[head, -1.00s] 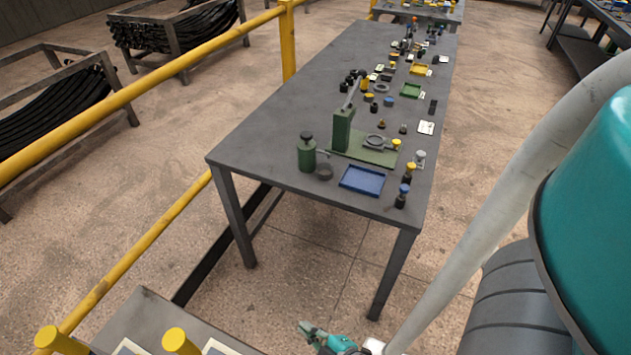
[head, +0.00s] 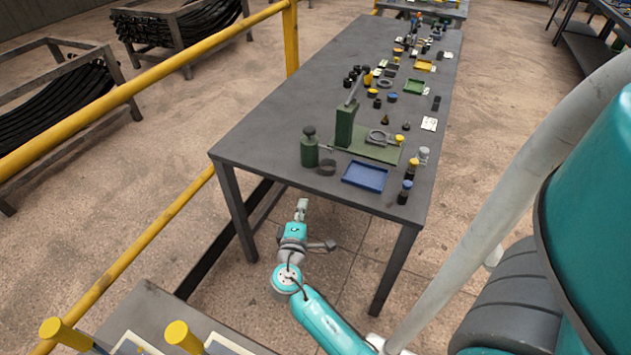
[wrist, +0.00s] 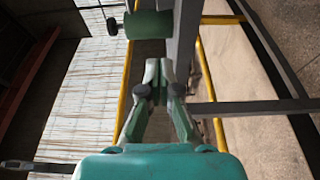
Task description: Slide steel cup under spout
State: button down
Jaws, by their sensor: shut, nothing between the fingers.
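The steel cup (head: 327,168) is a small dark grey cup standing on the table near its front left edge. It is just right of the green dispenser (head: 309,153), which has a dark knob and a thin spout (head: 325,148) reaching right. From this angle I cannot tell whether the cup is directly below the spout tip. My gripper (head: 302,204) is shut and empty, in front of the table's front edge and apart from the cup. In the wrist view the closed fingers (wrist: 160,67) point toward the green dispenser (wrist: 148,25), which appears sideways; I cannot make out the cup there.
A blue tray (head: 366,176) lies right of the cup, with a green press (head: 347,125) behind. Small bottles (head: 405,192) stand at the table's right edge. The table's front edge (head: 300,184) lies between my gripper and the cup. A yellow rail (head: 150,92) runs at left.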

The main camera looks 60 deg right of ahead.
send_near(323, 170)
jog(key=w, duration=0.1)
jog(key=w+d, duration=0.1)
jog(key=w, duration=0.1)
jog(key=w+d, duration=0.1)
jog(key=w, duration=0.1)
jog(key=shift+r, duration=0.15)
jog(key=d, duration=0.1)
jog(key=s+d, duration=0.1)
jog(key=d, duration=0.1)
jog(key=shift+s+d, duration=0.2)
jog(key=shift+d, duration=0.4)
jog(key=shift+s+d, duration=0.35)
jog(key=shift+d, duration=0.4)
